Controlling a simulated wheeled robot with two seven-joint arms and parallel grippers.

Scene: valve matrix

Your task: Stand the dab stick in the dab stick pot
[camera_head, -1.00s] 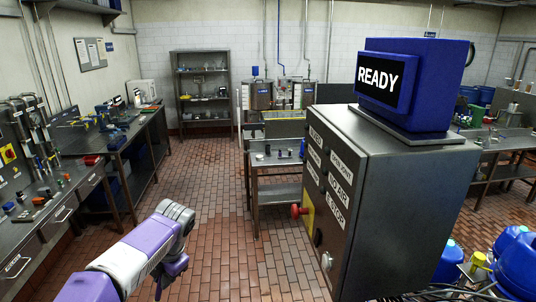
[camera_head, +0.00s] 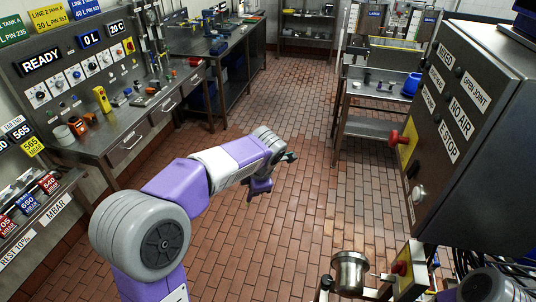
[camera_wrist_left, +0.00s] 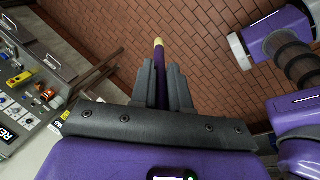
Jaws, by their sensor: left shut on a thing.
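My left gripper (camera_head: 252,196) hangs over the open brick floor, fingers pointing down. In the left wrist view its dark fingers (camera_wrist_left: 163,88) are shut on the dab stick (camera_wrist_left: 159,53), a slim purple stick with a yellowish tip. The tip sticks out past the fingers and touches nothing. In the head view the stick is too small to make out well. A white pot (camera_head: 63,134) stands on the left bench, and a steel cup (camera_head: 350,272) stands at the bottom centre right. I cannot tell which is the dab stick pot. My right gripper is out of view.
The left bench (camera_head: 128,127) carries a yellow handheld device (camera_head: 102,99), orange items and small parts below a READY panel (camera_head: 40,62). A grey cabinet (camera_head: 480,120) with a red knob stands right. A small table (camera_head: 375,128) stands beyond it. The brick floor between is clear.

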